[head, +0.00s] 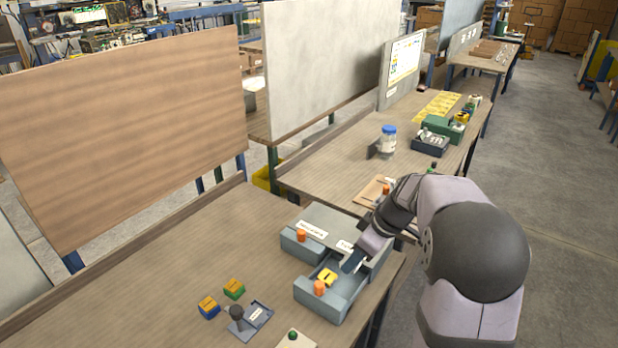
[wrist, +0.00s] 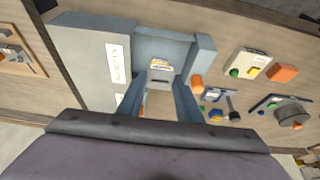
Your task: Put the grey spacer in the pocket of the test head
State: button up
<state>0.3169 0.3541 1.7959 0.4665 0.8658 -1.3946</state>
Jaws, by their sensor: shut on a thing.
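My gripper (head: 350,264) reaches down into the open drawer (head: 338,307) of a grey-blue cabinet. In the wrist view its two blue-grey fingers (wrist: 160,88) are closed on a small grey block, which looks like the grey spacer (wrist: 160,75). The spacer is hidden by the fingers in the head view. A yellow block (head: 326,278) lies in the drawer, just beyond the spacer in the wrist view. I cannot tell for sure which fixture is the test head; a grey plate with a dark knob (head: 238,316) stands on the bench, apart from my gripper.
A blue-and-yellow block (head: 208,306) and a green-and-yellow block (head: 234,289) sit near the plate. A pale board with a green knob (head: 293,339) is at the front edge. The bench left of these is clear.

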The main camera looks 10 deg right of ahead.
jog(key=s+a+r+m+h+p, duration=0.1)
jog(key=s+a+r+m+p, duration=0.1)
jog(key=p, duration=0.6)
jog(key=s+a+r+m+t+h+p, duration=0.1)
jog(key=s+a+r+m+h+p, duration=0.1)
jog(key=r+m+p, duration=0.5)
jog(key=shift+s+a+r+p, duration=0.45)
jog(key=shift+s+a+r, duration=0.2)
jog(key=shift+a, duration=0.3)
jog(key=shift+f, duration=0.1)
jog(key=n+g+y+b, duration=0.1)
jog(key=n+y+b, duration=0.2)
jog(key=n+b, duration=0.85)
send_over(176, 337)
jog(key=s+d+b, duration=0.1)
jog(key=b, duration=0.2)
notch_tip(176, 337, down, 11)
jog(key=m, duration=0.3)
jog(key=shift+s+f+p, duration=0.15)
jog(key=shift+f+p, duration=1.5)
jog(key=shift+f, duration=3.35)
